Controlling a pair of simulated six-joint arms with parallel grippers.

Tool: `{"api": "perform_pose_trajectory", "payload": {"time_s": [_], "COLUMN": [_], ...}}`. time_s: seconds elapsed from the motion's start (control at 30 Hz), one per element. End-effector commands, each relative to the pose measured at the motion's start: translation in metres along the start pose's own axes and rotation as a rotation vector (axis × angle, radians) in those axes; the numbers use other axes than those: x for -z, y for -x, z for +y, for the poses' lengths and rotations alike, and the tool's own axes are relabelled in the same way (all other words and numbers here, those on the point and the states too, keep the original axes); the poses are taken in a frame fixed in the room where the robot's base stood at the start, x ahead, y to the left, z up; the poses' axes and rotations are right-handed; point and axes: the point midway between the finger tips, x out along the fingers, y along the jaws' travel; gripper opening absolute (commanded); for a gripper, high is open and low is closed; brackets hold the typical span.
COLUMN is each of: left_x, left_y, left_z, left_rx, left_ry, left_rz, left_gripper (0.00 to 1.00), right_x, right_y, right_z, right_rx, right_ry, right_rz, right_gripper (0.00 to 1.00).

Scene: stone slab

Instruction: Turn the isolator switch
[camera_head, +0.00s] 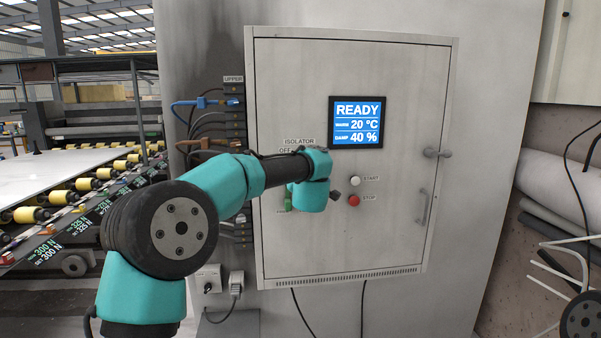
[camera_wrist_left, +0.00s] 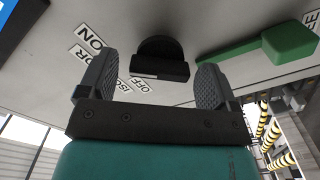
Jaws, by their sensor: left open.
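The isolator switch is a black round knob with a bar handle (camera_wrist_left: 160,62), on the panel face in the left wrist view. The labels ON, OFF and ISOLATOR stand beside it and look upside down there. My left gripper (camera_wrist_left: 155,82) is open, with one ridged finger on each side of the knob and visible gaps to it. In the head view the ISOLATOR label (camera_head: 299,141) and OFF show on the grey cabinet (camera_head: 290,80), but my left arm hides the knob and most of the gripper. My right gripper is not in view.
A green lever (camera_wrist_left: 290,42) sits close beside the knob and shows below my wrist (camera_head: 288,203). A white START button (camera_head: 355,173) and red STOP button (camera_head: 353,200) are to the right. The screen (camera_head: 357,122) reads READY. Cable plugs (camera_head: 233,103) line the cabinet's left side.

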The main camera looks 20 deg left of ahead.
Motion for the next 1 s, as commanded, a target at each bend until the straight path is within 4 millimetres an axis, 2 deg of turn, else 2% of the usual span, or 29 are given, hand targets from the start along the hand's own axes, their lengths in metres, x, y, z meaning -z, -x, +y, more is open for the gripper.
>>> {"api": "perform_pose_trajectory", "payload": {"time_s": [0.13,0.4,0.9,1.0], "left_x": [0.0004,0.0003,0.0003,0.0003], "left_y": [-0.0072,-0.0076,-0.0075,-0.0075], "left_z": [0.0001,0.0001,0.0000,-0.0001], "left_rx": [-0.001,-0.001,-0.001,0.000], "left_ry": [0.001,0.000,0.000,0.001], "left_rz": [0.001,0.000,0.000,0.000], "left_gripper": [0.84,0.84,0.36,0.35], "right_x": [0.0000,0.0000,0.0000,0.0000], "right_y": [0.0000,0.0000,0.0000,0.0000], "right_z": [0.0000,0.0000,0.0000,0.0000], "right_rx": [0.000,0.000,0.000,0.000], "right_ry": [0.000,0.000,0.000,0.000], "right_rz": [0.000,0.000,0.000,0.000], "right_gripper": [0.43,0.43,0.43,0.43]}}
